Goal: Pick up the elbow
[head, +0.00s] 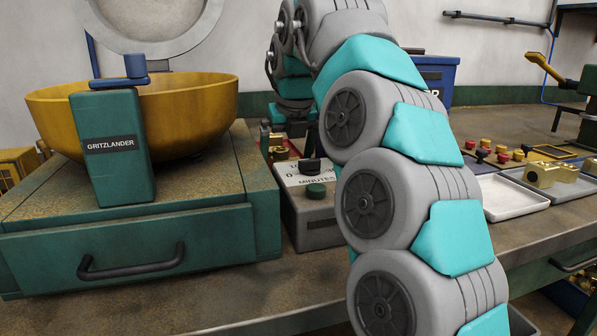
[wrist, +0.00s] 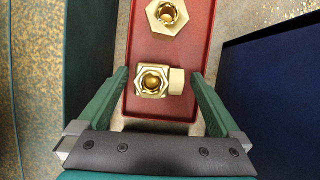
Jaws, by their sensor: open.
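A brass elbow (wrist: 152,81) with a hexagonal collar, a round opening facing up and a short side branch to the right lies in a red tray (wrist: 181,108). My gripper (wrist: 159,76) is open, with one green finger on each side of the elbow and the tray. There is a visible gap between each finger and the elbow, and nothing is held. In the head view my arm reaches over the back of the bench, and the fingertips are hidden or too small to make out.
Another brass hex fitting (wrist: 167,14) lies farther along the red tray. A dark blue container (wrist: 275,90) stands to the right in the wrist view. In the head view are a green machine with a yellow bowl (head: 200,105), a grey timer box (head: 312,222) and a pale tray (head: 508,197).

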